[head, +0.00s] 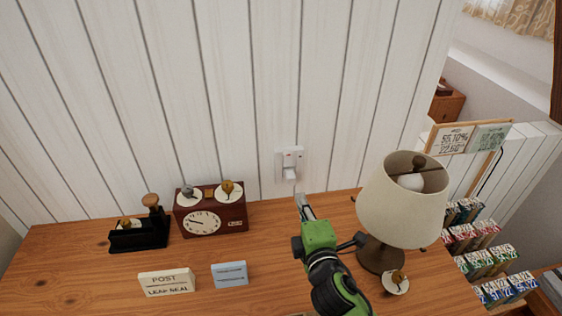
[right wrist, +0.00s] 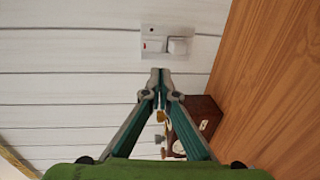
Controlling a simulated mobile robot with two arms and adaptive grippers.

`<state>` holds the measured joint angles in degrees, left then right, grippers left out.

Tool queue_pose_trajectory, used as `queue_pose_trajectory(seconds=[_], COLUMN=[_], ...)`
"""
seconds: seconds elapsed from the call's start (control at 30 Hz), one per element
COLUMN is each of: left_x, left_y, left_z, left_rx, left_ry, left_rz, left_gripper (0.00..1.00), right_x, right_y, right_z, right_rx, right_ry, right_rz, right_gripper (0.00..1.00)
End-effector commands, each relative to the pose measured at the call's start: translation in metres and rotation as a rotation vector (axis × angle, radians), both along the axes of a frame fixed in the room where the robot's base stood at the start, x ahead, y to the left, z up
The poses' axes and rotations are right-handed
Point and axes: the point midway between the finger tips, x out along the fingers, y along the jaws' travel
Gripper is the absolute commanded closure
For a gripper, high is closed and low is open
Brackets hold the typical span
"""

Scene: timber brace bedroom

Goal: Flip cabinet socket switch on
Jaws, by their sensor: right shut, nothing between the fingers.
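A white wall socket (head: 291,152) is on the panelled wall above the cabinet top (head: 90,285). In the right wrist view the socket plate (right wrist: 153,32) carries a small red mark and a white plug-like block (right wrist: 180,46). The switch is too small to tell its position. My right gripper (head: 304,205) is shut and empty, pointing at the wall just below the socket. In the right wrist view its closed fingertips (right wrist: 160,76) are close to the plate's edge; whether they touch cannot be told. My left gripper is not in view.
A lamp (head: 402,200) stands close to the right of my right arm. A clock box (head: 211,218), a black stamp holder (head: 140,236) and two small signs (head: 166,282) (head: 230,274) are to the left. A rack of coloured boxes (head: 480,240) is beyond the right edge.

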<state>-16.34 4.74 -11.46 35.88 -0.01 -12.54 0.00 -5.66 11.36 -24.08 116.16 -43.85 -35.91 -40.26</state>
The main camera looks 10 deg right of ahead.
Motion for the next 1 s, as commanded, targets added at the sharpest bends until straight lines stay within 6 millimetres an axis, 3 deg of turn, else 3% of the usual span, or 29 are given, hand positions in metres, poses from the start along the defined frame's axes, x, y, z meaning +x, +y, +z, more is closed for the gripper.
queue_pose_trajectory(seconds=[0.4,0.53,1.0], left_x=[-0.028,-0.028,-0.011], left_y=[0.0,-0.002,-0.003], left_z=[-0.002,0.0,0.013], left_rx=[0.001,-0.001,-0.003], left_ry=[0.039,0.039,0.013], left_rz=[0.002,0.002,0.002], left_gripper=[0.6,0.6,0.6], right_x=[0.0,0.007,0.085], right_y=[0.0,0.0,-0.001], right_z=[0.0,0.0,-0.01], right_rx=[0.002,0.001,0.001], right_ry=[0.001,0.0,0.001], right_rz=[-0.001,-0.001,-0.002], right_gripper=[1.0,1.0,1.0])
